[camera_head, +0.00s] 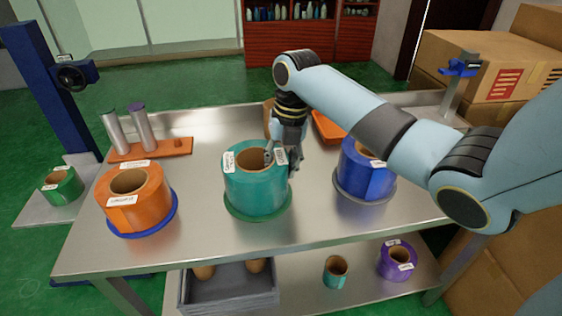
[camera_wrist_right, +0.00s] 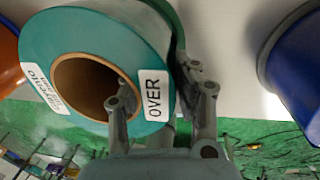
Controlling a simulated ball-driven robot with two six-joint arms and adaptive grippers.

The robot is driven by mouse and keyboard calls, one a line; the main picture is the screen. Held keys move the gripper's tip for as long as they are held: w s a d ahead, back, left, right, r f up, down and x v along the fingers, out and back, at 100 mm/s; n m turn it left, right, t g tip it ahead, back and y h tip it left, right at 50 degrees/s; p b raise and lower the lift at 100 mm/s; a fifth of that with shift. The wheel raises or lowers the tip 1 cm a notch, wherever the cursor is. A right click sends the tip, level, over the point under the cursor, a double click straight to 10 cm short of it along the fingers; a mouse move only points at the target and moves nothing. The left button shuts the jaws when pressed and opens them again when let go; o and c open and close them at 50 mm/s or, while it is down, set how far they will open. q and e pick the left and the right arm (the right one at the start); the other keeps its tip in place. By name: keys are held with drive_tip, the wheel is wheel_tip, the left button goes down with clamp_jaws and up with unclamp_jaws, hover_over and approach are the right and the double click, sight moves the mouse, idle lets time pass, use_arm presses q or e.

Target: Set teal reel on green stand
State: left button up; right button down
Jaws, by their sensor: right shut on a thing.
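The teal reel (camera_head: 250,192) is upright at the middle of the metal table, over the green stand (camera_head: 235,213). Only the stand's rim shows below the reel; I cannot tell whether a thin gap lies between them. My right gripper (camera_head: 280,157) is shut on the reel's wall at its right side, one finger inside the brown core and one outside. In the right wrist view, the fingers (camera_wrist_right: 160,95) straddle the wall of the teal reel (camera_wrist_right: 45,45) beside a white label. A strip of the green stand (camera_wrist_right: 172,14) shows behind it. My left gripper is not in view.
An orange reel (camera_head: 150,212) on a blue base stands left, and a blue reel (camera_head: 362,185) stands right. An orange holder (camera_head: 165,150) with upright cylinders is behind left. Smaller reels and a grey bin (camera_head: 230,298) are on the lower shelf. The table front is clear.

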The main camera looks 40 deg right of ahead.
drive_tip(key=c, duration=1)
unclamp_jaws()
drive_tip(key=r, duration=0.8)
drive_tip(key=s+d+r, duration=0.1)
drive_tip(key=r, duration=0.3)
drive_tip(key=shift+d, duration=0.1)
